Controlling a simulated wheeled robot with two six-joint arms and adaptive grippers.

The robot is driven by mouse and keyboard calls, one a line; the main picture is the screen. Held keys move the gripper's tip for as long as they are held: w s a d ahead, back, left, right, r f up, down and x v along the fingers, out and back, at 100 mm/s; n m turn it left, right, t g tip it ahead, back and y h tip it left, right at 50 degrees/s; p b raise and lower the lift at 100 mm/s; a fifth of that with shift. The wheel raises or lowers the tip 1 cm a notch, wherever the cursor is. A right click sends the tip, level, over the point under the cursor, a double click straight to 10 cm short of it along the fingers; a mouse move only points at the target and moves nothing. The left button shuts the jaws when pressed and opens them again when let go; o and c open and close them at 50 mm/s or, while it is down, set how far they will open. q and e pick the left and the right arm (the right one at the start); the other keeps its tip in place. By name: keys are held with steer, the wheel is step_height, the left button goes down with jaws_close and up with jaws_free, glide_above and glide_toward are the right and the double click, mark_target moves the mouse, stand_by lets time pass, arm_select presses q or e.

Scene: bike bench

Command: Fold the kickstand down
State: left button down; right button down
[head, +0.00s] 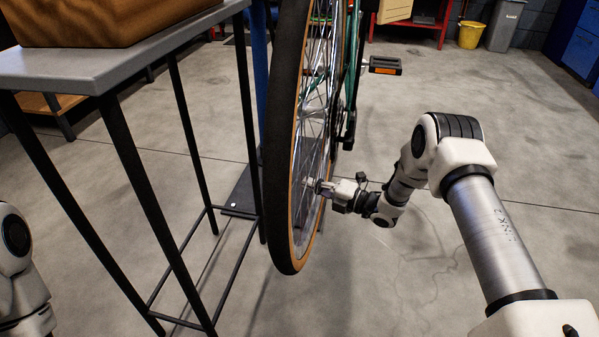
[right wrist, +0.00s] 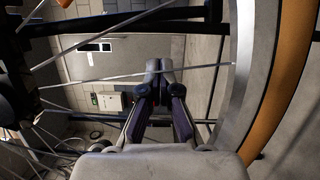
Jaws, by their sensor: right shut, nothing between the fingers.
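The bicycle stands in the middle of the head view, its near wheel (head: 284,130) with black tyre and tan sidewall nearly edge-on to me. I cannot make out the kickstand for certain in either view; it may be hidden behind the wheel. My right gripper (head: 313,184) is at the lower right side of this wheel, by the spokes. In the right wrist view its two fingers (right wrist: 158,72) are together and empty, with thin spokes crossing close around them. I cannot tell whether they touch a spoke. My left gripper is out of view; only part of my left arm shows.
A workbench (head: 110,68) with thin dark legs stands close left of the wheel. A pedal (head: 384,66) sticks out to the right. The wheel rim (right wrist: 240,80) curves close by in the right wrist view. A yellow bucket (head: 471,35) stands far back. Floor at right is clear.

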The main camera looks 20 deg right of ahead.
steer(key=p+v, duration=0.2)
steer(key=v, duration=0.3)
steer(key=shift+s+d+f, duration=0.15)
steer(key=shift+d, duration=0.05)
steer(key=shift+s, duration=0.1)
